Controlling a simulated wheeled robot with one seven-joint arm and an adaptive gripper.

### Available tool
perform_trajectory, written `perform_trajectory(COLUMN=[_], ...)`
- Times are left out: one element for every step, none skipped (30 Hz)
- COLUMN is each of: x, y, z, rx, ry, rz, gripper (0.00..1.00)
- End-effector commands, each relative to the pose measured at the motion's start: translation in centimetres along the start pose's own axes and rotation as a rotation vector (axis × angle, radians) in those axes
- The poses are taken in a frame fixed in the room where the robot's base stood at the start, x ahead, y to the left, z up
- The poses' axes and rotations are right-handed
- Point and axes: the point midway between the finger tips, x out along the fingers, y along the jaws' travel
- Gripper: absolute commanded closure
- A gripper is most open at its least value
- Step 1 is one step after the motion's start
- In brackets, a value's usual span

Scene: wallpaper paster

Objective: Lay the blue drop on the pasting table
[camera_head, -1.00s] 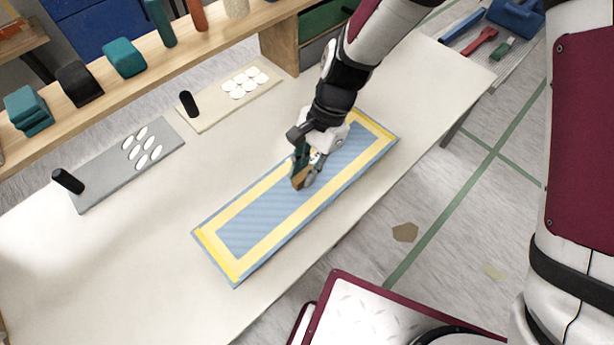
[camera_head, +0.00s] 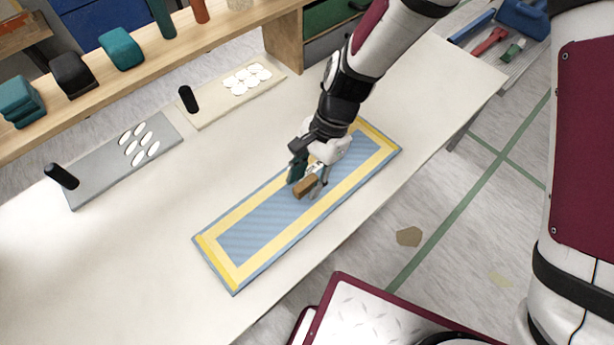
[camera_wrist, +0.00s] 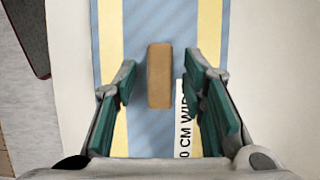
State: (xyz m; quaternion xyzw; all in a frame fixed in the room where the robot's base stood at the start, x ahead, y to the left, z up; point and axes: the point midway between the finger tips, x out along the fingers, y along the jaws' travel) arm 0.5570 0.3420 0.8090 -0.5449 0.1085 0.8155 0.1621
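The blue drop (camera_head: 257,231), a long blue panel with a yellow inner border, lies flat on the pale pasting table (camera_head: 130,270). A small brown block (camera_head: 305,187) sits on its blue middle. The block also shows in the wrist view (camera_wrist: 159,75). My gripper (camera_head: 309,182) is low over the drop, with its green-padded fingers (camera_wrist: 165,95) spread on either side of the block and gaps on both sides. A white printed label (camera_wrist: 185,118), partly hidden by the right finger, shows beside the block in the wrist view.
A grey board (camera_head: 95,178) with white ovals and a cream board (camera_head: 212,108) with white discs lie behind the drop, each with a black knob. A wooden shelf (camera_head: 190,45) holds teal and black blocks. The table's front left is clear.

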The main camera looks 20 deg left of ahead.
Motion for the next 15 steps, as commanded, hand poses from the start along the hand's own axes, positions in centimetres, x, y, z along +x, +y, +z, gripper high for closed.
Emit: perform_trajectory(x=[0.0, 0.0, -0.1, -0.2, -0.3, -0.6, -0.9, -1.3, -1.9, -2.5, -3.0, -3.9, -4.5, -5.2, -6.0], y=[0.0, 0.0, 0.0, 0.0, 0.0, -0.1, -0.1, -0.1, -0.1, -0.1, -0.1, -0.1, -0.1, -0.1, -0.1], z=[0.0, 0.0, 0.0, 0.1, 0.1, 0.1, 0.0, 0.0, 0.1, 0.1, 0.1, 0.0, 0.0, 0.0, 0.0], rx=[0.0, 0.0, 0.0, 0.0, 0.0, 0.0, 0.0, 0.0, 0.0, 0.0, 0.0, 0.0, -0.001, -0.001, -0.001], ry=[0.0, 0.0, 0.0, 0.0, 0.001, 0.001, 0.002, 0.002, 0.002, 0.003, 0.003, 0.003, 0.003, 0.004, 0.003], rz=[0.0, 0.0, 0.0, 0.0, -0.001, -0.002, -0.003, -0.003, -0.003, -0.004, -0.004, -0.005, -0.005, -0.005, -0.004], gripper=[0.62, 0.62, 0.62, 0.62, 0.62, 0.62, 0.62, 0.62, 0.62, 0.62, 0.62, 0.62, 0.62, 0.62, 0.62])
